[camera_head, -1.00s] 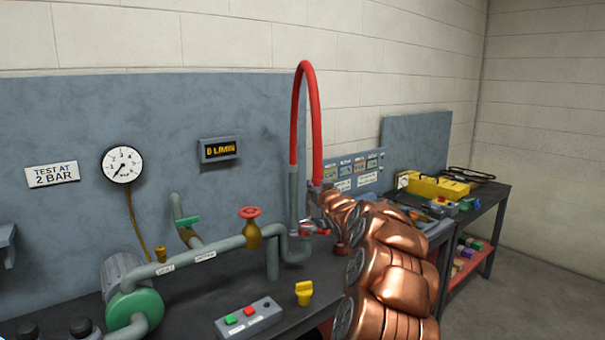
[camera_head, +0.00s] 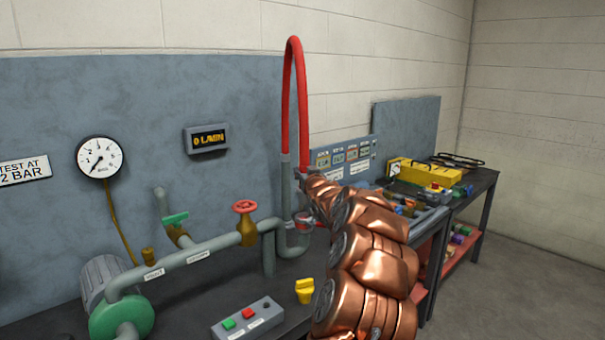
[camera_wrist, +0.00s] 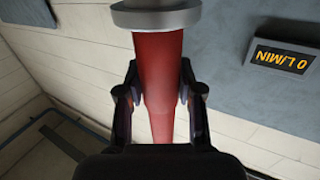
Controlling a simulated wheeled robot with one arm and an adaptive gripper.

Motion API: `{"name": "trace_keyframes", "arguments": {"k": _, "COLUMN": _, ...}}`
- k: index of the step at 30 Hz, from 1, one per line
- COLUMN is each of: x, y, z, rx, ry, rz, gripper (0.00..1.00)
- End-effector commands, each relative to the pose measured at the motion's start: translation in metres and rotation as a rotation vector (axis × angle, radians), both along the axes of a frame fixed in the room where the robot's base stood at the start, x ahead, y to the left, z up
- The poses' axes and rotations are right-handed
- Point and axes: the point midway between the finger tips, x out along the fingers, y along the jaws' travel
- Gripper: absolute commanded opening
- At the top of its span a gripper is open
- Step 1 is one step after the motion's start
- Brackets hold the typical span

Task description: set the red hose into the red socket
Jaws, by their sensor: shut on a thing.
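The red hose (camera_head: 290,90) arches up from a grey upright pipe and comes down on its right to my gripper. In the wrist view my gripper (camera_wrist: 163,85) is shut around the red hose (camera_wrist: 160,65), one finger on each side. A grey collar (camera_wrist: 155,14) on the hose shows just beyond the fingers. In the head view my gripper (camera_head: 305,178) is small and partly hidden by my copper arm. A small red part (camera_head: 317,221) shows beside the pipe under my arm. I cannot tell whether it is the red socket.
A pipe run with a red valve wheel (camera_head: 245,206) stands left of my arm. A flow display (camera_head: 206,139) and gauge (camera_head: 99,157) are on the panel. A yellow toolbox (camera_head: 425,174) stands at right.

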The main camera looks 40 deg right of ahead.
Motion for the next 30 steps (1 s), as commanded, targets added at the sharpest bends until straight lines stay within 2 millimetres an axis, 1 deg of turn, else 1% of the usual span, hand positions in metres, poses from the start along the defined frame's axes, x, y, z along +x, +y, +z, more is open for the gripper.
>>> {"name": "trace_keyframes", "arguments": {"k": 1, "x": 0.000, "y": 0.001, "z": -0.005, "rx": -0.001, "ry": -0.002, "rz": 0.001, "gripper": 0.00}}
{"name": "trace_keyframes", "arguments": {"k": 18, "x": 0.002, "y": 0.003, "z": -0.036, "rx": -0.001, "ry": -0.002, "rz": 0.004, "gripper": 0.00}}
{"name": "trace_keyframes", "arguments": {"k": 24, "x": 0.002, "y": 0.003, "z": -0.041, "rx": -0.002, "ry": -0.001, "rz": 0.004, "gripper": 0.00}}
{"name": "trace_keyframes", "arguments": {"k": 30, "x": 0.002, "y": 0.003, "z": -0.041, "rx": -0.002, "ry": -0.001, "rz": 0.004, "gripper": 0.00}}
